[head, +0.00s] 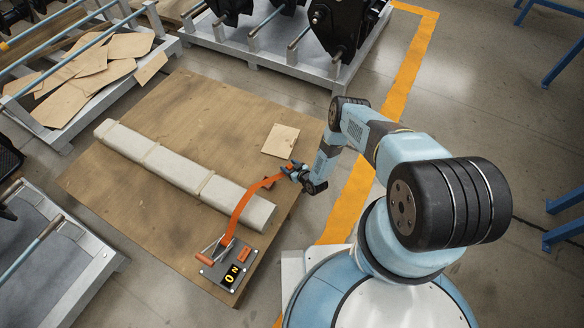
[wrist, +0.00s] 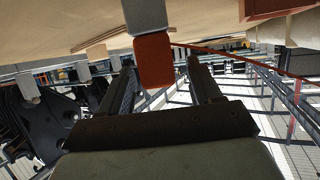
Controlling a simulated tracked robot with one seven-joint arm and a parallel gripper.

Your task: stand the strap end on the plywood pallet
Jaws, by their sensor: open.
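My gripper is open. Contact between the strap end and the pallet cannot be told.
A long pale beam (head: 180,168) lies diagonally across the pallet. A small thin board (head: 281,140) lies near its right edge. Metal racks stand left and behind, one holding loose brown sheets (head: 95,70). An orange floor line (head: 352,200) runs right of the pallet.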

